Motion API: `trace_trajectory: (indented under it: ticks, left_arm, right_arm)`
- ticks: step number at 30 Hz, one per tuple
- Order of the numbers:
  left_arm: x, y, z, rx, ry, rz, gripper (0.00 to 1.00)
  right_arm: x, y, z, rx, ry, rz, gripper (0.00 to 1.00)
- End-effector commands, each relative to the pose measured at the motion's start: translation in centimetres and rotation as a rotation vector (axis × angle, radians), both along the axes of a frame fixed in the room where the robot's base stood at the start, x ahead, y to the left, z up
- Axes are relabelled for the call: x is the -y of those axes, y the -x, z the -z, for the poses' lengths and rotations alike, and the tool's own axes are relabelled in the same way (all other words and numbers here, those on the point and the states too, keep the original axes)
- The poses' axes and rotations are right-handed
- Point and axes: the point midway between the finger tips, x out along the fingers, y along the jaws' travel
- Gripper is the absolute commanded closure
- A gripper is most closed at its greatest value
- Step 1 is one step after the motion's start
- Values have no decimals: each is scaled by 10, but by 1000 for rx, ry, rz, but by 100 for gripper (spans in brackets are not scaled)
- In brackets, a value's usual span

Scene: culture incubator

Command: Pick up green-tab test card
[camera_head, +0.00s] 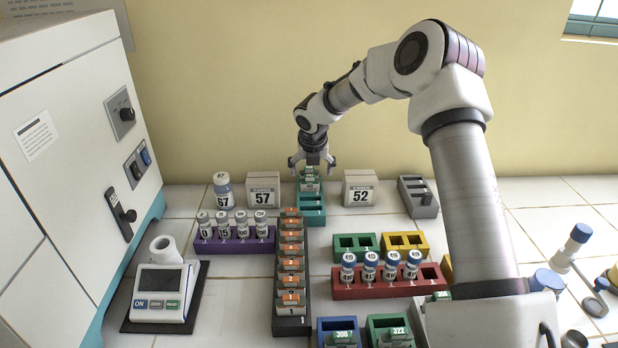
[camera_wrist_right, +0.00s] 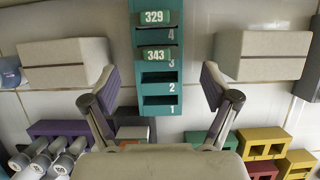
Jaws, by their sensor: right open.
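The teal rack (camera_head: 312,212) stands by the back wall and holds green-tab test cards (camera_head: 310,180) in its rear part. In the right wrist view the teal rack (camera_wrist_right: 174,88) shows card 329 (camera_wrist_right: 155,18) by slot 4 and card 343 (camera_wrist_right: 156,55) by slot 3; slots 2 and 1 look empty. My right gripper (camera_head: 311,163) is above the rack's rear end, fingers pointing down. My left gripper is out of view.
White boxes 57 (camera_head: 263,191) and 52 (camera_head: 360,188) flank the rack. In front are an orange-tab card rack (camera_head: 291,310), a purple vial rack (camera_head: 230,245) and a red vial rack (camera_head: 388,289). Blue (camera_head: 325,325) and green (camera_head: 375,325) holders hold cards 309 and 322.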

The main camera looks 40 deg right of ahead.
Motion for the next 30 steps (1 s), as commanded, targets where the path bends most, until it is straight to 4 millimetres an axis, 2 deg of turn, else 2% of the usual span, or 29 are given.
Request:
trace_trajectory:
  ticks: [8,15,22,26,27,30]
  left_arm:
    - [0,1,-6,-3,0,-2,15]
    - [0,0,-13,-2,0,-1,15]
    - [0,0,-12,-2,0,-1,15]
    - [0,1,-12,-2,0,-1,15]
    - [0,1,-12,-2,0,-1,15]
    - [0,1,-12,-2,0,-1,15]
  right_arm:
    - [9,-11,30,-4,3,-2,14]
    - [18,-25,67,-3,4,-4,14]
    - [18,-26,70,-1,2,-3,14]
    - [18,-26,70,-1,2,-3,60]
    - [18,-26,70,-1,2,-3,66]
    - [18,-26,70,-2,2,-2,66]
